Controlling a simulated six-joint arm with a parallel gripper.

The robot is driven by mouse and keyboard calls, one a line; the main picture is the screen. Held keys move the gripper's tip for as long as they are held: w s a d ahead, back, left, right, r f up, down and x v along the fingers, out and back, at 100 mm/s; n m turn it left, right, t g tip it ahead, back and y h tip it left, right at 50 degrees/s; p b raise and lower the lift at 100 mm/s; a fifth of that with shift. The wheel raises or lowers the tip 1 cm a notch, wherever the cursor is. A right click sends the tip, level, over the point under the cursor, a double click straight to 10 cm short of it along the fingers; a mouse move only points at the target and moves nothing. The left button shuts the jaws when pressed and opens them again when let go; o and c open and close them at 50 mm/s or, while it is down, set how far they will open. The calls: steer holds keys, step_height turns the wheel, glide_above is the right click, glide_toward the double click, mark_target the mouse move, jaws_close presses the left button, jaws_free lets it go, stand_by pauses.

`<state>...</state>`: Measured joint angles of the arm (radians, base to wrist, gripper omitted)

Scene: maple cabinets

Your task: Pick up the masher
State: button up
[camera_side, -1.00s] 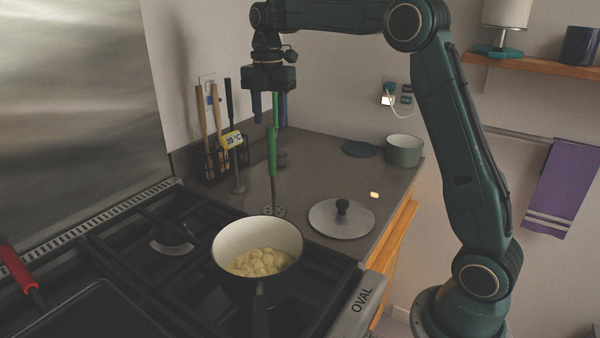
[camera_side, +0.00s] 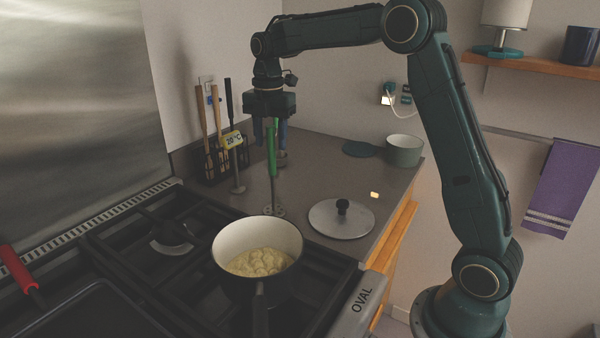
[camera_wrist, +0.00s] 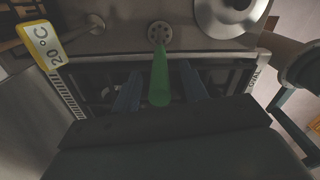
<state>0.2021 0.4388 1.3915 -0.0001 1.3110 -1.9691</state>
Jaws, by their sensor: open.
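The masher (camera_side: 272,154) stands upright on the dark counter, with a green handle, a thin grey shaft and a round perforated head at the bottom. My gripper (camera_side: 271,134) is above it, pointing down, with its blue fingers either side of the upper handle. In the wrist view the green handle (camera_wrist: 160,78) rises toward the camera, between the open fingers of my gripper (camera_wrist: 160,92), with a gap on each side. The perforated head (camera_wrist: 160,33) shows beyond it.
A cream pan (camera_side: 236,235) of pale chunks sits on the stove (camera_side: 130,262) in front. A lid (camera_side: 342,222) lies to the right. A bowl (camera_side: 404,152) stands behind.

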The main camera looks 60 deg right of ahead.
stand_by(0.4)
jaws_close()
steer(key=shift+r, duration=0.15)
steer(key=shift+r, duration=4.9)
